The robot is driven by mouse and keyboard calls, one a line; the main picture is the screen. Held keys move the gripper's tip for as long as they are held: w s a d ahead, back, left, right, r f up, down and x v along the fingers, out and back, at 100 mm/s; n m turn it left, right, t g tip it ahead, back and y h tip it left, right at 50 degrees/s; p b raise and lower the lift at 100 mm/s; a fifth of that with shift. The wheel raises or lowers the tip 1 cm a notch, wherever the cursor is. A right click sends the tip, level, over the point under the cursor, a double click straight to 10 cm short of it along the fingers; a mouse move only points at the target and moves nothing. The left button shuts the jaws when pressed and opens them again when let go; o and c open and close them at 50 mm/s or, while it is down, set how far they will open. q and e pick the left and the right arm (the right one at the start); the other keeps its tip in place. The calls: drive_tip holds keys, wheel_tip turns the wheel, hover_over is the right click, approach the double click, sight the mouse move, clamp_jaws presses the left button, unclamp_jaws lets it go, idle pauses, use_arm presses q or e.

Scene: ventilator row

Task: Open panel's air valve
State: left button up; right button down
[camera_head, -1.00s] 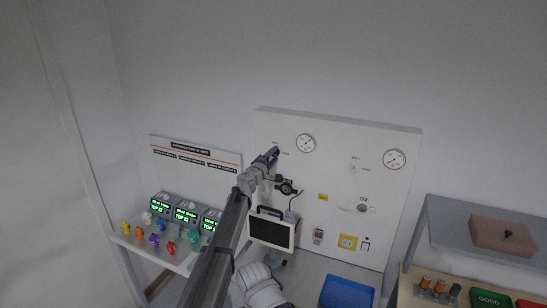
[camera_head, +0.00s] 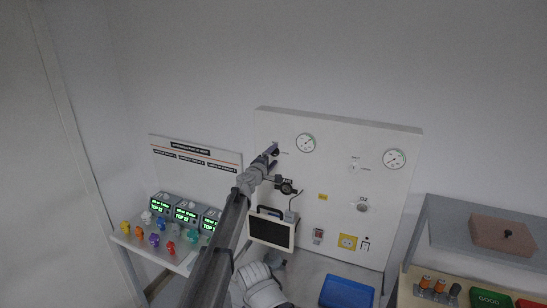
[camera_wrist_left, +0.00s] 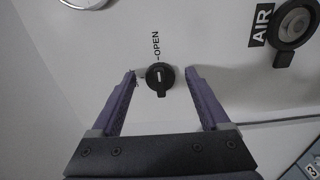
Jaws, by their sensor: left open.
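The air valve is a small black knob (camera_wrist_left: 160,78) with a white mark, on the white panel (camera_head: 328,225). In the left wrist view it sits between the fingers of my left gripper (camera_wrist_left: 160,88), with space on both sides. The mark runs up and down in that view, and the word OPEN (camera_wrist_left: 155,44) is printed just above the knob. My left gripper is open; in the head view it (camera_head: 274,156) is at the panel's upper left, where fingers and arm partly hide the knob. My right gripper is not in view.
A black round outlet labelled AIR (camera_wrist_left: 293,25) is close to the right finger. A gauge (camera_head: 305,143) is right of the gripper. A tablet-like screen (camera_head: 270,231) and a blue tray (camera_head: 347,293) are below.

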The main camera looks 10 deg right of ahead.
use_arm(q)
drive_tip(key=v, duration=0.7)
drive_tip(key=shift+s+a, duration=0.15)
drive_tip(key=shift+s, duration=0.05)
drive_tip(key=s+a+f+m+g+y, duration=0.1)
drive_tip(key=s+a+f+m+g, duration=0.3)
drive_tip(key=s, duration=0.4)
drive_tip(key=s+a+f+m+g+y, duration=0.1)
drive_tip(key=s+a+f+m+g, duration=0.2)
drive_tip(key=s+f, duration=0.4)
drive_tip(key=s+a+f+m+g+y, duration=0.1)
drive_tip(key=s+a+f+m+g, duration=0.25)
drive_tip(key=s, duration=0.55)
drive_tip(key=s+a+f+g+y, duration=0.2)
drive_tip(key=s+a+f+y, duration=0.2)
drive_tip(key=s+a, duration=0.6)
drive_tip(key=s+a+f+g+y, duration=0.2)
drive_tip(key=s+a+f+y, duration=0.1)
drive_tip(key=s+a, duration=0.7)
drive_tip(key=s+d+f+m+y+b, duration=0.1)
drive_tip(key=s+d+f+m+b, duration=0.3)
drive_tip(key=d+f+b, duration=0.7)
drive_tip(key=shift+s+d+f+g, duration=0.25)
drive_tip(key=shift+s+f+g, duration=0.15)
drive_tip(key=shift+s, duration=0.3)
